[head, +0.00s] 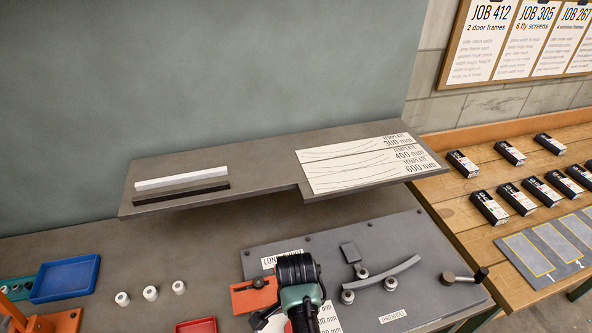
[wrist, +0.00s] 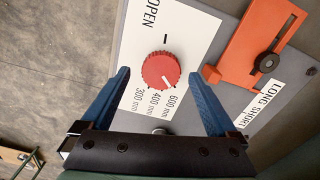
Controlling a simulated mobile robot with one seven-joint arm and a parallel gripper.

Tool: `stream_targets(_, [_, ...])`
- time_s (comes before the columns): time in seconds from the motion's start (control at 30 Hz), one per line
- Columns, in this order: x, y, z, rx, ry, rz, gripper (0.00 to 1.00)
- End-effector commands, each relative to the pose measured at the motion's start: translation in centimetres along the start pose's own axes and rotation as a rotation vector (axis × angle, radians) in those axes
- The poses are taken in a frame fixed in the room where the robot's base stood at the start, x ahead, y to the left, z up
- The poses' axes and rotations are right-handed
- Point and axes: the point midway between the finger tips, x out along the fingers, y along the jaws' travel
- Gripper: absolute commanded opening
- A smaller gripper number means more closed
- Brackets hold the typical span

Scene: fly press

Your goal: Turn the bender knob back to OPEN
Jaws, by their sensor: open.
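The bender knob (wrist: 154,66) is a round red dial on a white scale card (wrist: 190,30), seen in the wrist view. The card reads OPEN, 300 mm, 400 mm and 600 mm. The knob's white mark points toward the lower right, on the 600 mm side, away from OPEN. My gripper (wrist: 158,73) is open, with one blue finger on either side of the knob and gaps between fingers and knob. Finger depth relative to the knob is unclear. In the head view my arm covers most of the card (head: 330,320), and the knob cannot be made out.
The grey bender plate (head: 420,235) carries an orange slider (head: 250,297), a curved strip (head: 388,271) and a lever (head: 462,278). A grey shelf (head: 260,160) overhangs behind. Blue (head: 65,280) and red (head: 196,325) trays and several white rollers sit left.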

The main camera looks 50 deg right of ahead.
Motion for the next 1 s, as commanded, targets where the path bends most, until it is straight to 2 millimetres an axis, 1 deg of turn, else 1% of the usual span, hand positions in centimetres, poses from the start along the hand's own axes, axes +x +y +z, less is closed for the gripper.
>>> stream_targets(0.1, [1.0,0.0,0.0,0.000,0.000,0.000,0.94])
stream_targets(0.2, [1.5,-0.1,0.0,0.000,0.000,-0.001,0.94])
stream_targets(0.47, [1.6,-0.1,0.0,-0.001,0.001,-0.002,0.94])
stream_targets(0.5, [1.6,-0.1,0.0,-0.001,0.001,-0.002,0.92])
stream_targets(0.57, [1.6,-0.1,0.0,-0.001,0.001,-0.002,0.82])
stream_targets(0.7, [1.6,-0.1,0.0,-0.001,0.001,-0.002,0.56])
stream_targets(0.87, [1.6,-0.1,0.0,-0.001,0.001,-0.002,0.28])
stream_targets(0.9, [1.6,-0.1,0.0,-0.001,0.001,-0.002,0.20])
stream_targets(0.97, [1.6,-0.1,0.0,-0.001,0.001,-0.002,0.10])
stream_targets(1.0, [1.6,-0.1,0.0,-0.001,0.001,-0.002,0.09])
